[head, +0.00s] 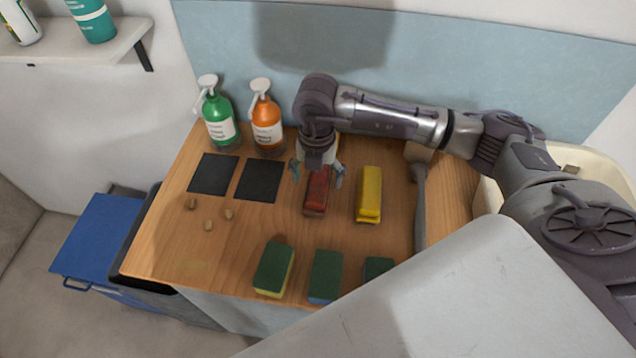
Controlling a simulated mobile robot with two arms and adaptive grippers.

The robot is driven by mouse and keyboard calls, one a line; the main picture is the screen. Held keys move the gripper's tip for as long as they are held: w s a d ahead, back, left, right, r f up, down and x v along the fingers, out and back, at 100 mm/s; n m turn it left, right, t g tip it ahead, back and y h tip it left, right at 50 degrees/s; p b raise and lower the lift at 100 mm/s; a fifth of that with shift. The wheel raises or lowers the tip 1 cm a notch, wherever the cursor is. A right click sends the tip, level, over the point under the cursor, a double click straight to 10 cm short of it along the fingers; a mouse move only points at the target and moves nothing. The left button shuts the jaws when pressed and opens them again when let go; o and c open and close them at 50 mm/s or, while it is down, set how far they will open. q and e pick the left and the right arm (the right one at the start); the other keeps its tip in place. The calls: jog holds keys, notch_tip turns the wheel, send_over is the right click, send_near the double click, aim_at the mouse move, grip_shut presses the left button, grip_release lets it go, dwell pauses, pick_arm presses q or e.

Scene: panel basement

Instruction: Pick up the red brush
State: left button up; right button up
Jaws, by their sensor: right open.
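The red brush (317,194) lies on the wooden counter (230,256), with its length running away from me. My right gripper (317,176) hangs pointing down over the far half of the brush. Its two fingers are spread, one to each side of the brush, and nothing is held. I cannot tell how high the fingertips are above the brush. The far end of the brush is hidden by the gripper. A yellow brush (369,195) lies to the right of the red one. My left gripper is not in view.
Green (219,119) and orange (266,121) pump bottles stand behind two black squares (258,181). Several corks or small pegs (209,225) lie at left. Several sponges (274,268) line the front. A grey long-handled tool (420,205) lies at right, near a cream basin (600,163).

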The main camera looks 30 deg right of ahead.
aim_at(318, 180)
jog(key=shift+s+d+f+p, duration=0.1)
jog(key=shift+f+p, duration=0.1)
jog(key=shift+f, duration=0.4)
jog(key=shift+s+f+p, duration=0.1)
jog(key=shift+f+p, duration=0.05)
jog(key=shift+f, duration=1)
jog(key=c, duration=1.4)
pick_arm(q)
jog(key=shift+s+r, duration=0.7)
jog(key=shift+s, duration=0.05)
pick_arm(e)
jog(key=shift+o, duration=0.2)
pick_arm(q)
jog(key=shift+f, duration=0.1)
pick_arm(e)
jog(key=shift+w+r, duration=0.1)
jog(key=shift+r, duration=0.1)
